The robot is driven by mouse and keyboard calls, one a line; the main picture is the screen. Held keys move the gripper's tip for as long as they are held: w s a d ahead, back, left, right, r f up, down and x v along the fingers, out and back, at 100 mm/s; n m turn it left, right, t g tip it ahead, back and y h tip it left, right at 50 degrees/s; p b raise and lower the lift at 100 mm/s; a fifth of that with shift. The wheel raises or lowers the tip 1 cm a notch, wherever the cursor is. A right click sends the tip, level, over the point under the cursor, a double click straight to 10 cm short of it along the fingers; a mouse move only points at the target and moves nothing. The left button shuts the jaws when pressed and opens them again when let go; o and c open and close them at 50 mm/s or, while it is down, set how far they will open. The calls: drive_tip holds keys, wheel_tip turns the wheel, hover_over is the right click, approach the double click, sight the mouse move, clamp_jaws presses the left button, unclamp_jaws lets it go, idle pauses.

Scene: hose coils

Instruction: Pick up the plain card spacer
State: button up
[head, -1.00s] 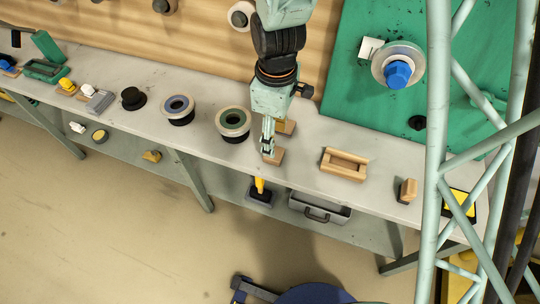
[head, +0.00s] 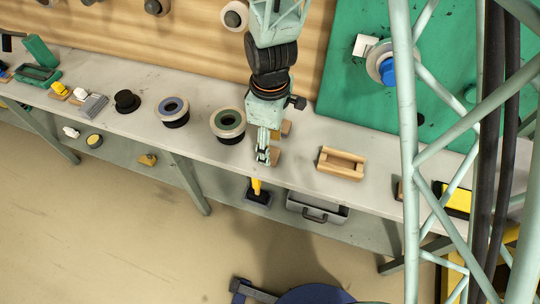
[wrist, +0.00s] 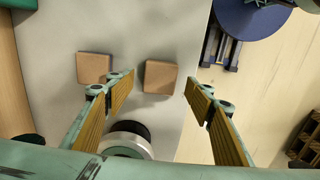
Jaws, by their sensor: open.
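Two plain tan square blocks that look like card spacers lie on the grey bench. In the wrist view the nearer-centred block (wrist: 160,77) lies in line with the gap between my fingertips, and the other block (wrist: 94,68) is to its left, outside the left finger. I cannot tell from their faces which is the plain one. In the head view one block (head: 274,156) shows beside my fingertips and the other (head: 286,128) is partly behind my gripper. My gripper (head: 263,156) points down, open and empty; its spread fingers also show in the wrist view (wrist: 161,84).
A green-centred hose coil (head: 228,124) stands left of my gripper, and a wooden tray (head: 341,163) to the right. A blue-centred coil (head: 173,111) and a black hat-shaped item (head: 127,101) are further left. Bare bench lies between the blocks and the tray.

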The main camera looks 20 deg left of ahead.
drive_tip(key=shift+f, duration=1.35)
drive_tip(key=c, duration=0.8)
